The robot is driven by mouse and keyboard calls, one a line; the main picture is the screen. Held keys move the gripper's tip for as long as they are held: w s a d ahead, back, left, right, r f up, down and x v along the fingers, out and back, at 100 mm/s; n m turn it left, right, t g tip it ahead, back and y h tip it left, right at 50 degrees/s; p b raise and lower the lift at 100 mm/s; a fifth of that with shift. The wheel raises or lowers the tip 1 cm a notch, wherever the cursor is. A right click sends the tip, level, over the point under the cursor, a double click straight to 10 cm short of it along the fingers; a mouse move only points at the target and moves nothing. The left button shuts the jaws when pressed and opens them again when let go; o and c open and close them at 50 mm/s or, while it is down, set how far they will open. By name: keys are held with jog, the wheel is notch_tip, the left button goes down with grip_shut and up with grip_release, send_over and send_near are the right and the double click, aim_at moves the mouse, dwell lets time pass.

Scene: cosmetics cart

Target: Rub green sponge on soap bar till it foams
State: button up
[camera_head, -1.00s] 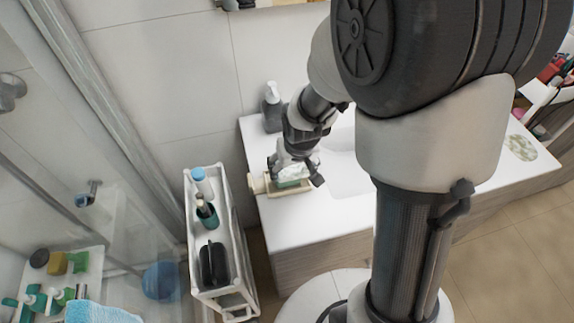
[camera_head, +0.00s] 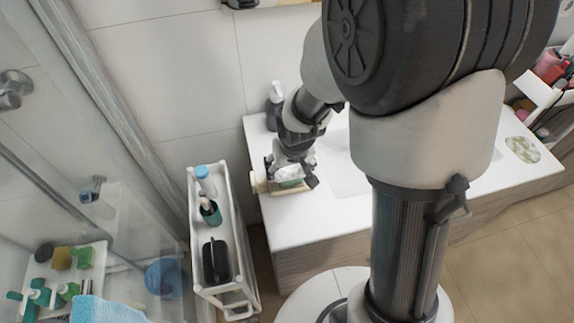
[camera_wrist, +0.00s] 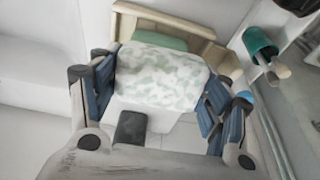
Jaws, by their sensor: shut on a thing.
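My gripper (camera_head: 291,172) is low over the beige soap dish (camera_head: 261,184) on the white counter. In the wrist view its blue-padded fingers (camera_wrist: 160,82) are closed on both sides of the sponge (camera_wrist: 160,70), whose face is mottled with white foam over pale green. A plain green edge (camera_wrist: 160,40), apparently the soap bar, shows behind the sponge inside the dish (camera_wrist: 165,17). The sponge hides most of it, and I cannot tell whether they touch. In the head view only a little green and white shows under the gripper.
A pump bottle (camera_head: 277,92) stands behind the gripper, and the sink (camera_head: 345,170) lies to its right. A white cart (camera_head: 238,262) with bottles and a black item is left of the counter. A shelf (camera_head: 90,262) in the glass shower holds several items.

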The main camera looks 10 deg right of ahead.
jog(key=shift+d+p, duration=0.45)
jog(key=shift+d, duration=0.5)
jog(key=shift+a, duration=1.4)
jog(key=shift+d, duration=0.1)
jog(key=shift+d+p, duration=1.35)
jog(key=shift+p, duration=0.3)
notch_tip(320, 180, up, 7)
jog(key=p, duration=0.5)
jog(key=shift+f, duration=0.1)
